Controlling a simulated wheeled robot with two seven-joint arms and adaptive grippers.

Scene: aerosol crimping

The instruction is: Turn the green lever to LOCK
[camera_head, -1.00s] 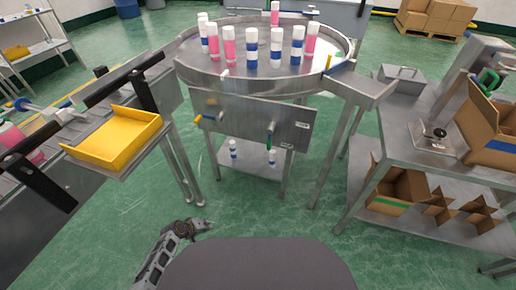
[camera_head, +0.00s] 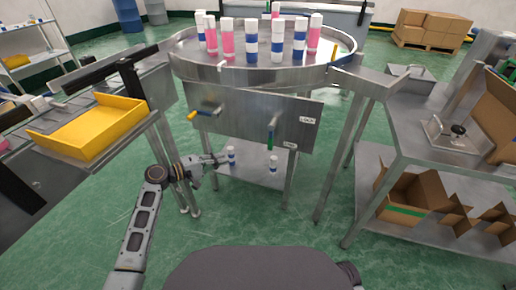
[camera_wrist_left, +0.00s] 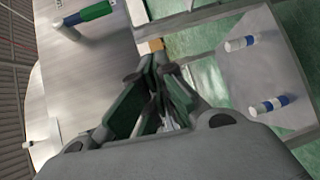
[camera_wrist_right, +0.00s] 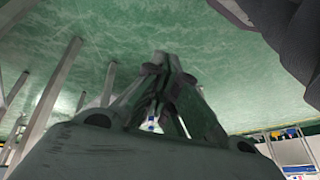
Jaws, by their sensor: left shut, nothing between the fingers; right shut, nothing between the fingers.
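The green lever (camera_head: 271,133) hangs straight down from its pivot on the steel front panel (camera_head: 240,113) under the round table. A label reading LOCK (camera_head: 308,121) is on the panel, right of the lever; a smaller label (camera_head: 290,145), too small to read, is below it. My left gripper (camera_head: 225,159) is shut and empty, lower and left of the lever and apart from it. In the left wrist view the left gripper (camera_wrist_left: 158,62) points along the panel, with the green handle (camera_wrist_left: 97,11) at the upper left. My right gripper (camera_wrist_right: 168,60) is shut and empty above the green floor.
A yellow-tipped handle (camera_head: 202,114) sticks out of the panel's left side. White-and-blue cans stand on the lower shelf (camera_head: 250,178), one (camera_head: 231,154) close to my left fingertips. Pink and blue cans stand on the round table (camera_head: 190,68). A steel bench (camera_head: 440,185) is right.

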